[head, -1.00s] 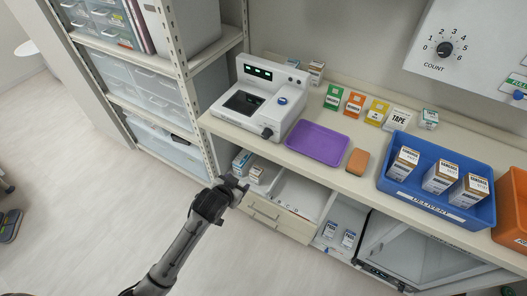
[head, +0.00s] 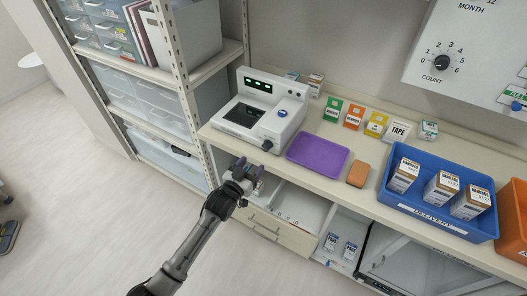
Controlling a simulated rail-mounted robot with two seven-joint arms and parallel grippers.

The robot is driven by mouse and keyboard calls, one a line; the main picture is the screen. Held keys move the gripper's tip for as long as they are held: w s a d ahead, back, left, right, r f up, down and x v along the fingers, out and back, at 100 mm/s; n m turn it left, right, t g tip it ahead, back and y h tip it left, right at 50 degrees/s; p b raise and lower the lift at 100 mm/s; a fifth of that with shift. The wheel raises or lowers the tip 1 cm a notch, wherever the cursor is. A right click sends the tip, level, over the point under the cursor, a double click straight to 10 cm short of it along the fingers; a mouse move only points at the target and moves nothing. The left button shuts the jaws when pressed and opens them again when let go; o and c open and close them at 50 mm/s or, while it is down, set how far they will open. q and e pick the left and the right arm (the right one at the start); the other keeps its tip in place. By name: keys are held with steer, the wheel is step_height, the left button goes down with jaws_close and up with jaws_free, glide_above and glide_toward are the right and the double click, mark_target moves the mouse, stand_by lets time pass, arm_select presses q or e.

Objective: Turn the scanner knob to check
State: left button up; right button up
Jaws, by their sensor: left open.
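The scanner (head: 257,108) is a white box on the counter with a dark window, a green-lit display on its raised back and a blue button on top. Its dark knob (head: 267,145) sits at the front right corner, facing the counter edge. My left gripper (head: 246,168) is open and empty, in front of the counter edge, just below and left of the knob in the picture. It appears apart from the knob. My right gripper is not in view.
A purple tray (head: 317,155) and an orange block (head: 358,173) lie right of the scanner. A blue bin (head: 436,205) holds several boxes. Shelving (head: 184,75) stands close on the left. An open drawer (head: 291,207) lies below the counter.

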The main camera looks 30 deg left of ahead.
mark_target(265, 149)
arm_select(q)
steer(key=w, duration=0.2)
steer(key=w+b, duration=0.1)
steer(key=w, duration=0.5)
steer(key=shift+w+a, duration=0.25)
steer(key=c, duration=0.9)
